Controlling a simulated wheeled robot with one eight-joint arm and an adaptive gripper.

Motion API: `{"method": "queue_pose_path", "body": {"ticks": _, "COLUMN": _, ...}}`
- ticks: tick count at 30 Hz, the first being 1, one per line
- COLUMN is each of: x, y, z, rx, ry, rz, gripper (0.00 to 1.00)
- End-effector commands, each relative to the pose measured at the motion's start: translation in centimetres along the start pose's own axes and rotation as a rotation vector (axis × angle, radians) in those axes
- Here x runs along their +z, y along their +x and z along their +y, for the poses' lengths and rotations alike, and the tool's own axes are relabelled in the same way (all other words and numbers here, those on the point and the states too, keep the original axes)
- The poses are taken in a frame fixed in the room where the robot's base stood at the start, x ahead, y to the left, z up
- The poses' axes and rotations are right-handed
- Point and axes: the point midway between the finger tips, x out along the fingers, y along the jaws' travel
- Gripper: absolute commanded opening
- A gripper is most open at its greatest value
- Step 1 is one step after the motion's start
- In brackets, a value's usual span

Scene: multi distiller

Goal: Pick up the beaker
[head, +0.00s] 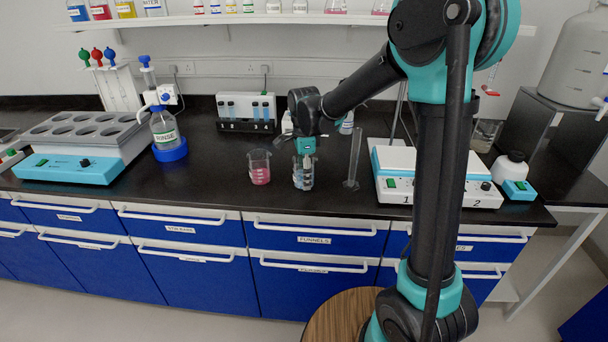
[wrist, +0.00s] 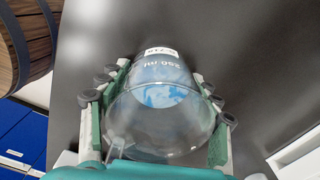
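A clear glass beaker with blue liquid (head: 303,180) stands upright at the front of the black bench. My gripper (head: 304,158) points straight down over it. In the wrist view, the beaker (wrist: 158,120) fills the space between the two fingers of my gripper (wrist: 160,112), with its rim close to the palm and "250 ml" print on its wall. One finger is on each side, very near or touching the glass; I cannot tell whether they press on it. A second beaker with pink liquid (head: 259,168) stands just left of it.
A tall glass cylinder (head: 353,160) stands close on the right, then a white two-plate unit (head: 420,183). A vial rack (head: 247,112) stands behind. A bottle shelf (head: 230,19) runs above.

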Motion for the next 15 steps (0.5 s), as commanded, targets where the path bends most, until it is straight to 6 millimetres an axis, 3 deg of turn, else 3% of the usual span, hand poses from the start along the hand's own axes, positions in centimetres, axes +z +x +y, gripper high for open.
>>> {"method": "queue_pose_path", "body": {"ticks": 1, "x": 0.00, "y": -0.01, "z": 0.00, "rx": 0.000, "ry": 0.000, "rz": 0.000, "gripper": 0.53}}
{"method": "queue_pose_path", "body": {"ticks": 9, "x": 0.00, "y": -0.02, "z": 0.00, "rx": 0.000, "ry": 0.000, "rz": 0.000, "gripper": 0.21}}
{"method": "queue_pose_path", "body": {"ticks": 15, "x": 0.00, "y": -0.03, "z": 0.00, "rx": 0.000, "ry": 0.000, "rz": 0.000, "gripper": 0.21}}
